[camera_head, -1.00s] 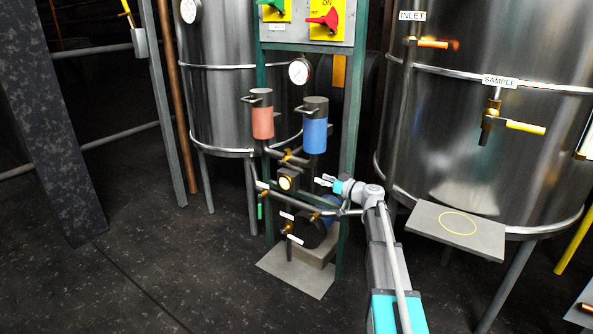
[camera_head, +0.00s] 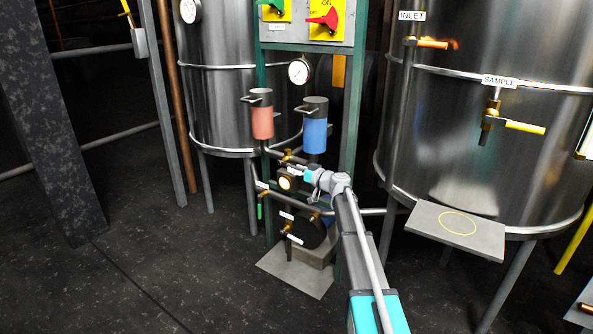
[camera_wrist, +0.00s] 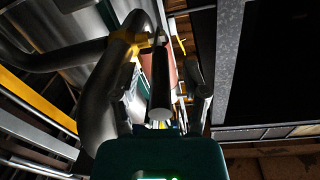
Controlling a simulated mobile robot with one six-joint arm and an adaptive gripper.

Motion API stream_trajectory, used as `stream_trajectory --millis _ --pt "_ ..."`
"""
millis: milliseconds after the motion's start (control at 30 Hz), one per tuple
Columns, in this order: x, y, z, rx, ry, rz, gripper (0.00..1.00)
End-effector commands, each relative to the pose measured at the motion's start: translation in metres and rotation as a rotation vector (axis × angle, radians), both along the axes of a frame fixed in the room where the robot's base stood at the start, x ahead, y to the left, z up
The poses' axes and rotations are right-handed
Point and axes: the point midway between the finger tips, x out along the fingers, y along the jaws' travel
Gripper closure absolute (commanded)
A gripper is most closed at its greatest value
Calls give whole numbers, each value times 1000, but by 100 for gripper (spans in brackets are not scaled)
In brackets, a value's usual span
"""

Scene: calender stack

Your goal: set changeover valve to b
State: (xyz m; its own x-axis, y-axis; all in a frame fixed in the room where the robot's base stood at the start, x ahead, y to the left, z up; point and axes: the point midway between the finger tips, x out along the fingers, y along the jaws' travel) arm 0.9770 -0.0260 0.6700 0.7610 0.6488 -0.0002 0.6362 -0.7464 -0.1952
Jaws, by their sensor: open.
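The pipe assembly below the red filter housing (camera_head: 262,123) and blue filter housing (camera_head: 314,135) has a brass valve part (camera_head: 287,156) between them, which I take as the changeover valve. My gripper (camera_head: 301,171) is just below and right of it in the head view. In the wrist view my gripper (camera_wrist: 165,90) is open, and a dark bar with a pale round end (camera_wrist: 159,115), likely the valve's lever, lies between the fingers. I cannot tell whether they touch it. The A and B marks are not readable, and my gripper hides part of the valve.
Green frame posts (camera_head: 350,130) flank the pipes. A steel tank (camera_head: 470,140) and a small shelf (camera_head: 455,230) stand to the right. In the wrist view a thick curved pipe (camera_wrist: 98,100) is close on the left.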

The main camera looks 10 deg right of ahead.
Motion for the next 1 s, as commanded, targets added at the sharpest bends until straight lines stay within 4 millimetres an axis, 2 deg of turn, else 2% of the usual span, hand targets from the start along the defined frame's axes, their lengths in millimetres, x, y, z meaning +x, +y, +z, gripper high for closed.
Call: stream_trajectory --millis 300,600,633,1000 --pt "1 1 0 0 0 0 42" --pt "1 1 0 0 0 0 98" --pt "1 1 0 0 0 0 100" --pt "1 -1 -1 2 -2 -2 100"
